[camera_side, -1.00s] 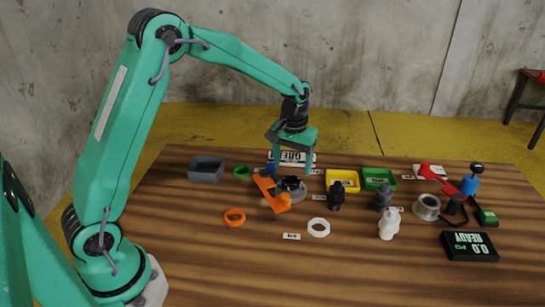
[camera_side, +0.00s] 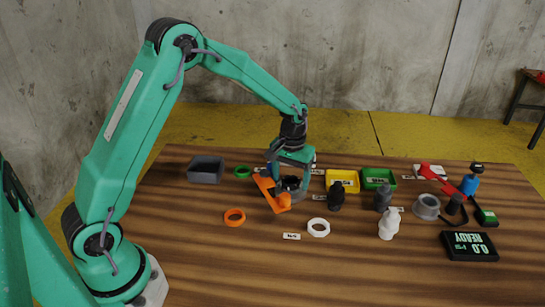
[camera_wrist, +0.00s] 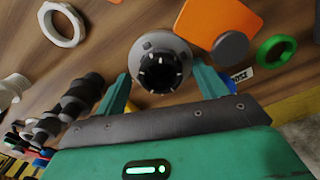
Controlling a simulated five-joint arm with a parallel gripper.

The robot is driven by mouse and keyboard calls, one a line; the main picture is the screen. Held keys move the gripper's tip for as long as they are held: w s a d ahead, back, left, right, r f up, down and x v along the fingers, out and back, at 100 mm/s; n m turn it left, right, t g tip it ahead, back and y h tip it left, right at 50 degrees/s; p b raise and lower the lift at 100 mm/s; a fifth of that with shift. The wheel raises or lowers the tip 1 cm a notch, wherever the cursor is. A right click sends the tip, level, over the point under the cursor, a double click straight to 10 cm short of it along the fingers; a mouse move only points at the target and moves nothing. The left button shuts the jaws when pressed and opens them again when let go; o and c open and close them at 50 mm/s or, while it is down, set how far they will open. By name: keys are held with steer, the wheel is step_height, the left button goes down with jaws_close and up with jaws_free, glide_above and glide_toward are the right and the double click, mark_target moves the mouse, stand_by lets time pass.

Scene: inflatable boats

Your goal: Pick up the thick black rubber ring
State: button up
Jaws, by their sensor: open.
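In the side view the black ring (camera_side: 291,183) is partly hidden by my gripper, beside an orange plate (camera_side: 268,189). My gripper (camera_side: 290,178) points down over it, open and empty. In the wrist view the green fingers of my gripper (camera_wrist: 162,80) stand on either side of the fitting and ring. I cannot tell whether they touch it.
An orange ring (camera_side: 235,217), a white ring (camera_side: 318,227) and a green ring (camera_side: 242,172) lie around. A grey bin (camera_side: 206,170) stands left; yellow (camera_side: 342,180) and green (camera_side: 379,179) trays stand right. Dark fittings (camera_side: 336,196) stand close right. The front table is mostly clear.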

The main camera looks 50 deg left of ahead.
steer(key=c, duration=1.1)
steer(key=shift+o, duration=0.2)
steer(key=shift+r, duration=0.1)
steer(key=shift+r, duration=0.5)
steer(key=r, duration=0.3)
steer(key=shift+d+r, duration=0.15)
steer(key=shift+d, duration=0.05)
steer(key=s+d+r, duration=0.5)
steer(key=d+r, duration=0.1)
steer(key=d, duration=0.4)
steer(key=shift+s+r, duration=0.25)
steer(key=shift+s, duration=0.05)
